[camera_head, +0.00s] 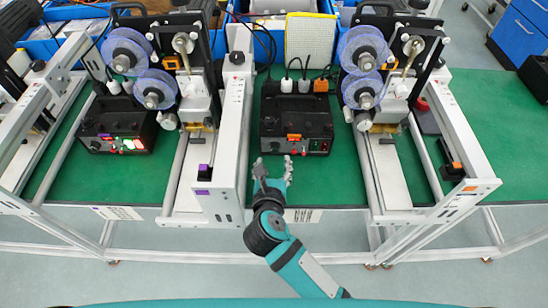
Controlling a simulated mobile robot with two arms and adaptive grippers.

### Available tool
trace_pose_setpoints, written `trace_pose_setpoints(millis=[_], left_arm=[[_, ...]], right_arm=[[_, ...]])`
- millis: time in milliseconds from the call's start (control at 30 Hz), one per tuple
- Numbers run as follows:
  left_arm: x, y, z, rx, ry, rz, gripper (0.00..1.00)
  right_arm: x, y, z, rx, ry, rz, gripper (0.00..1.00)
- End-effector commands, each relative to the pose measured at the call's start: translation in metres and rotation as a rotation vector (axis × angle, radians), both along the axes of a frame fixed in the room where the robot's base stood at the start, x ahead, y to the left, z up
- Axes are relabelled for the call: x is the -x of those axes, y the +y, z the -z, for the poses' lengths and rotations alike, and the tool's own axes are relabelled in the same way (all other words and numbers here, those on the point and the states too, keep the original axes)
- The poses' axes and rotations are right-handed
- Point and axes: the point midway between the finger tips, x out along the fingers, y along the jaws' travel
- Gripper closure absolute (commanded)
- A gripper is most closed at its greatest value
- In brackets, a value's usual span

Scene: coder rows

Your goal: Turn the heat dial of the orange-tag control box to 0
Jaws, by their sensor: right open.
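The orange-tag control box (296,112) is a black box on the green bench mat, in the middle of the head view. Its small orange tag (294,137) is on the front face, with a few small controls beside it. The heat dial is too small to make out clearly, and its setting cannot be read. My right gripper (273,163) is open and empty, in front of the box and a little below it in the picture, apart from it. My left gripper is not in view.
A second black control box (118,122) with a purple tag and lit red display stands at the left. Machines with blue spools (363,48) and pale frame rails flank the middle box. Plugs and cables rise behind it. Green mat (340,180) lies bare in front.

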Motion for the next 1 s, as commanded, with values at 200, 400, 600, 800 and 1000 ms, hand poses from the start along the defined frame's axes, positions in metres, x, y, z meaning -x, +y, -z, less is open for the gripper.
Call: trace_pose_setpoints(millis=[200,400,600,800,1000], left_arm=[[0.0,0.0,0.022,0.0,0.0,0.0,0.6],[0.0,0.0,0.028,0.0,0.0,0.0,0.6],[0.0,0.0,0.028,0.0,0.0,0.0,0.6],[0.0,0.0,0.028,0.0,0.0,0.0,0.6],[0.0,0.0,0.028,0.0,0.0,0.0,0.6]], right_arm=[[-0.037,-0.002,0.018,0.001,-0.003,0.001,0.5],[-0.051,-0.003,0.022,0.0,-0.001,0.0,0.5],[-0.053,-0.003,0.022,0.0,-0.001,0.001,0.5],[-0.053,-0.003,0.022,0.0,-0.001,0.0,0.62],[-0.053,-0.003,0.022,0.0,-0.001,0.0,0.88]])
